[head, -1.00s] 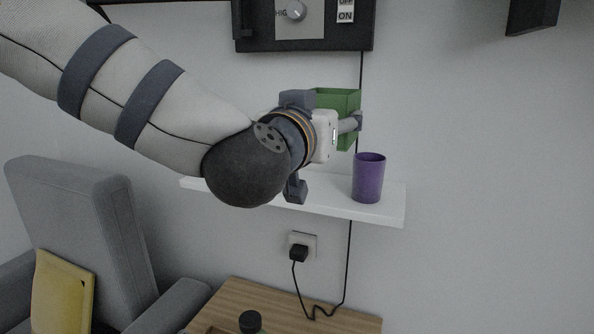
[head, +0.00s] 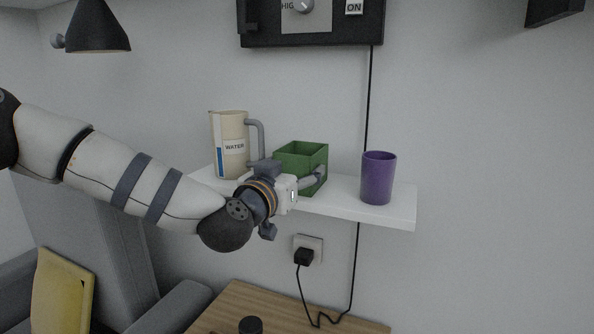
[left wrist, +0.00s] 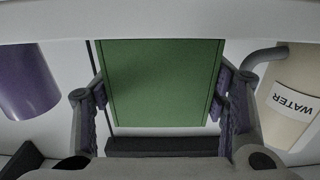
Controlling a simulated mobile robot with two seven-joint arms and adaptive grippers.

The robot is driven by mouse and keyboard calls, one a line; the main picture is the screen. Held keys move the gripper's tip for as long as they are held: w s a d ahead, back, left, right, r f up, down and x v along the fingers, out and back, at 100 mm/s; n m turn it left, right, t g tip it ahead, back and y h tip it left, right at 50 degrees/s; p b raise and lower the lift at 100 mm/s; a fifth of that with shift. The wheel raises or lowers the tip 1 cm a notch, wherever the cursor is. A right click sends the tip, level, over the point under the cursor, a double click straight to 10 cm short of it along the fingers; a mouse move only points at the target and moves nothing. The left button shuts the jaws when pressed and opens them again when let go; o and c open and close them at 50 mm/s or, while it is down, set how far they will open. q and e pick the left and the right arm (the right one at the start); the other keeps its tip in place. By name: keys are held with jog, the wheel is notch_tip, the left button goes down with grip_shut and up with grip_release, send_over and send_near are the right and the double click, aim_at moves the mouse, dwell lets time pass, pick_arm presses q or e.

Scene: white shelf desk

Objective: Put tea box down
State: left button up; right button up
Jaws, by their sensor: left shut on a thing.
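The tea box is a green, open-topped box (head: 300,158), at or just over the white shelf (head: 345,192) in the head view. It also shows in the left wrist view (left wrist: 160,82), filling the space between the fingers. My left gripper (head: 318,178) is shut on it, with one finger at each side in the left wrist view (left wrist: 160,100). My own gripper hides part of the box's lower edge, so I cannot tell whether it touches the shelf. My right gripper is not in view.
A cream water jug (head: 229,145) stands on the shelf left of the box. A purple cup (head: 378,178) stands to the right, with a clear stretch of shelf between. A dark lamp (head: 97,28) hangs at upper left. A wooden table (head: 255,302) is below.

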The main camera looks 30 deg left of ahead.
pick_arm(q)
jog(key=o, duration=1.3)
jog(key=shift+r, duration=0.2)
jog(key=s+p, duration=0.2)
jog(key=s, duration=1)
jog(key=shift+d, duration=0.35)
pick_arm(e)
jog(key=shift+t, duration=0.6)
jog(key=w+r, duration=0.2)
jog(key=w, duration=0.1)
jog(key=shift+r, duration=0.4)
pick_arm(q)
jog(key=shift+s+f, duration=0.1)
